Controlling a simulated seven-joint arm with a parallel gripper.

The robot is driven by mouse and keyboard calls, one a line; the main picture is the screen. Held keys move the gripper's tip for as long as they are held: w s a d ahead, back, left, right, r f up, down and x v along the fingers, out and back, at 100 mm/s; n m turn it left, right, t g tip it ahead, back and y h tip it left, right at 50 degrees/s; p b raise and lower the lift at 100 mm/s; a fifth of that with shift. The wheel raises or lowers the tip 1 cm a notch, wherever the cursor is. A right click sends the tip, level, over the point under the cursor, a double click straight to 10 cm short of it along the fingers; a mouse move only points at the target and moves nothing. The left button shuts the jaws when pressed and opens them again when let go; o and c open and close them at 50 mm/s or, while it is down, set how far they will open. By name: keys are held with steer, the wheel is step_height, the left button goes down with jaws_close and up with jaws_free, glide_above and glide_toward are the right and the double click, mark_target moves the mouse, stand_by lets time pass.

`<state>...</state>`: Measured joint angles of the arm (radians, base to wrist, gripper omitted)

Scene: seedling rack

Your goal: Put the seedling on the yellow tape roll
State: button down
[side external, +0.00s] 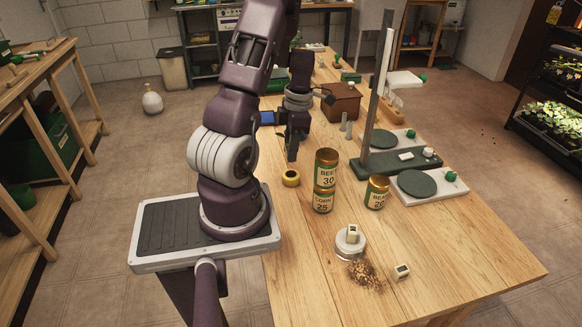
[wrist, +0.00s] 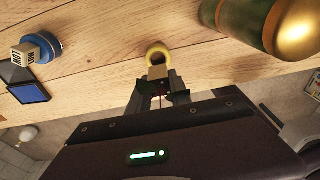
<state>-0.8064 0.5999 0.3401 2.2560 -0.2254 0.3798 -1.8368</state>
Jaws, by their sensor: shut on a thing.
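My gripper (wrist: 157,82) is shut on a small tan block, which I take to be the seedling (wrist: 157,73); no leaves show on it in the wrist view. The yellow tape roll (wrist: 159,52) lies flat on the wooden table just beyond the block, which overlaps its near edge in that view. In the side view my gripper (side external: 292,157) points down close to the yellow tape roll (side external: 291,178), behind it and a little above it in the picture. The held block is not clear there, and I cannot tell whether it touches the roll.
Stacked cans (side external: 324,182) stand right of the roll, with another can (side external: 377,193) beyond. A pale cube sits on a round tin (side external: 350,243) near spilled soil (side external: 365,275); another cube (side external: 401,271) lies nearby. A blue roll (wrist: 45,45) bears a cube. A post stand (side external: 395,163) stands behind.

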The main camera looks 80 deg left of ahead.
step_height(320, 180, down, 5)
steer(key=shift+f, duration=0.1)
steer(key=c, duration=1.2)
jaws_free()
